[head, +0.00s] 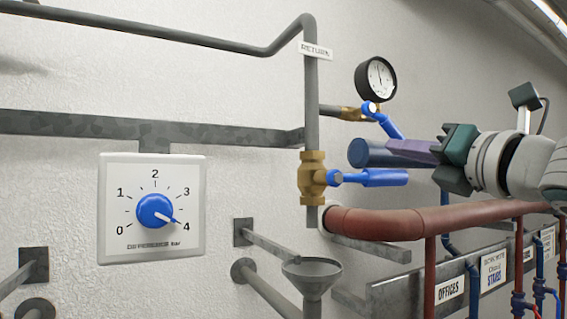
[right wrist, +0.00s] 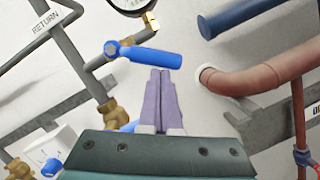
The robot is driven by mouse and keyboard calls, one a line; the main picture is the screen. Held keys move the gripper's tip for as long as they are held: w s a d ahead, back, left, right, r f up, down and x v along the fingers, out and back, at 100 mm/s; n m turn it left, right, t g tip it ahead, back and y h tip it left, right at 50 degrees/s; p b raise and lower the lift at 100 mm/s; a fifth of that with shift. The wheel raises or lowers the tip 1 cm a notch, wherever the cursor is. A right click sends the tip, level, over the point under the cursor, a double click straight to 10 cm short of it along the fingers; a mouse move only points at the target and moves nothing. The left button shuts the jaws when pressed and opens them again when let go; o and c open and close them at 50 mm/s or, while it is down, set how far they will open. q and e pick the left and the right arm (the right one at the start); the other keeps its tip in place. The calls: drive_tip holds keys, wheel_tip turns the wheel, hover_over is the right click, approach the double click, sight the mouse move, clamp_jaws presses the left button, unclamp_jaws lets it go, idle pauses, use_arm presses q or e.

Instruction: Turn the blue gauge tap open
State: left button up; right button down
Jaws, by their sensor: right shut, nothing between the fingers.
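The blue gauge tap (head: 388,123) sits on a brass fitting below the round pressure gauge (head: 376,77). Its lever slants down to the right from the pivot. In the right wrist view the blue lever (right wrist: 150,56) lies just beyond the fingertips. My right gripper (head: 390,147) comes in from the right, its purple fingers shut and empty, close below the lever's free end. In the right wrist view the shut fingers (right wrist: 160,72) point at the lever; I cannot tell whether they touch it. My left gripper is not in view.
A second blue-handled valve (head: 380,178) on a brass body sits below. A dark blue pipe (head: 370,153) ends behind my fingers. A red-brown pipe (head: 385,224) runs lower right. A white dial panel (head: 120,180) and a funnel (head: 312,269) are at left and below.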

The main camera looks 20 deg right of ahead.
drive_tip(key=n, duration=0.1)
drive_tip(key=d+r+n+y+b, duration=0.1)
drive_tip(key=n, duration=0.1)
drive_tip(key=d+n+b, duration=0.1)
drive_tip(key=n, duration=0.1)
drive_tip(key=shift+w+r+y, duration=0.1)
drive_tip(key=shift+r+y, duration=0.25)
drive_tip(key=shift+y, duration=0.05)
drive_tip(key=n+b, duration=0.1)
drive_tip(key=r+n+y+b, duration=0.1)
drive_tip(key=n, duration=0.1)
drive_tip(key=shift+d+r, duration=0.2)
drive_tip(key=shift+d, duration=0.2)
drive_tip(key=shift+r+n, duration=0.1)
drive_tip(key=shift+n, duration=0.2)
